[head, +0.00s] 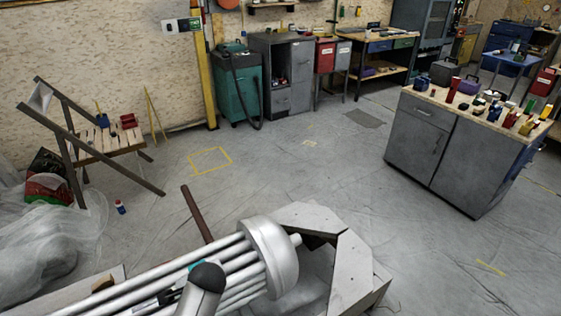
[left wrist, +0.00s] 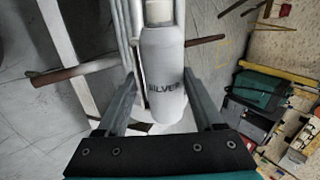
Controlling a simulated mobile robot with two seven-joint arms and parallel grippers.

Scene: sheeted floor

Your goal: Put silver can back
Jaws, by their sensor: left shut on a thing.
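The silver can (left wrist: 165,62) is a pale grey spray can with the word SILVER on its side. In the left wrist view it lies between the two fingers of my left gripper (left wrist: 163,88), which is shut on it. My right gripper is in neither view.
A bundle of metal tubes with a round cap (head: 270,255) and a angular grey block (head: 350,262) fill the near floor. A grey cabinet (head: 455,150) at right carries several cans and bottles. The middle floor is clear.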

